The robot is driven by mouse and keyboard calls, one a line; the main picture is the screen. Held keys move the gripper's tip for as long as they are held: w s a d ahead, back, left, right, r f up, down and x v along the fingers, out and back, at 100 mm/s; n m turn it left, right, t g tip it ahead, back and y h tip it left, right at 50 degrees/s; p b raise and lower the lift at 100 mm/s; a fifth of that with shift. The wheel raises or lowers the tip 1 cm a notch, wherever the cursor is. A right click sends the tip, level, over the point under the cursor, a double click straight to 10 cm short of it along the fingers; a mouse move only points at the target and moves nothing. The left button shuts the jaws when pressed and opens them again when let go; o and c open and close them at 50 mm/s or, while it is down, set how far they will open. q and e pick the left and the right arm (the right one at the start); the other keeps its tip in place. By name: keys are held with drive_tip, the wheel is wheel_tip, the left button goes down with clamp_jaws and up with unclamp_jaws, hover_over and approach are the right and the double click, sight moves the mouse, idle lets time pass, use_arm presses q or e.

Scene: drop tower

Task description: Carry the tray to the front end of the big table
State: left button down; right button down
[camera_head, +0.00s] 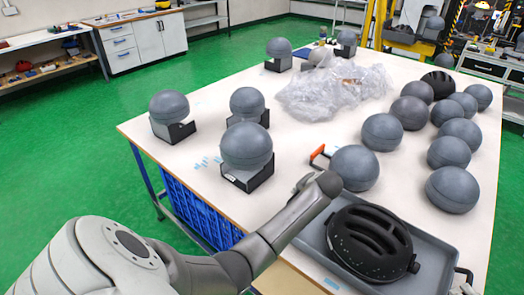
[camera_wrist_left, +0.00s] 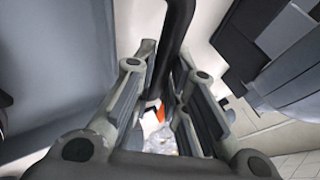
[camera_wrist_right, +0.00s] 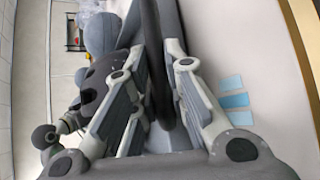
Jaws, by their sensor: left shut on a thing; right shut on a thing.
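The grey tray (camera_head: 436,263) is at the near right part of the big white table (camera_head: 215,108), with a black vented helmet (camera_head: 370,243) lying in it. I cannot tell whether the tray touches the tabletop. My left arm reaches to the tray's left side. In the left wrist view my left gripper (camera_wrist_left: 163,65) is shut on a dark bar-shaped handle (camera_wrist_left: 177,28). In the right wrist view my right gripper (camera_wrist_right: 155,65) is shut on a similar dark handle (camera_wrist_right: 154,25). The right gripper is almost wholly outside the head view, near the tray's right end.
A grey ball (camera_head: 354,168) sits just behind the tray, beside an orange-ended handle (camera_head: 318,152). Several more balls crowd the right side. Balls on black stands, such as one (camera_head: 246,147), occupy the left side. Crumpled clear plastic (camera_head: 335,90) lies farther back. Green floor (camera_head: 70,140) is open at left.

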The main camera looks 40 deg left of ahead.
use_arm(q)
drive_tip(key=shift+f+b, duration=0.35)
drive_tip(key=shift+f, duration=0.1)
use_arm(e)
drive_tip(key=shift+f, duration=0.45)
use_arm(q)
drive_tip(key=c, duration=1.5)
unclamp_jaws()
drive_tip(key=shift+r, duration=0.15)
use_arm(e)
drive_tip(key=c, duration=1.5)
unclamp_jaws()
drive_tip(key=shift+r, duration=0.1)
use_arm(q)
drive_tip(key=shift+o, duration=0.2)
use_arm(e)
drive_tip(key=shift+o, duration=0.2)
drive_tip(key=shift+s, duration=0.1)
use_arm(q)
drive_tip(key=v, duration=1.2)
use_arm(e)
drive_tip(key=v, duration=1.2)
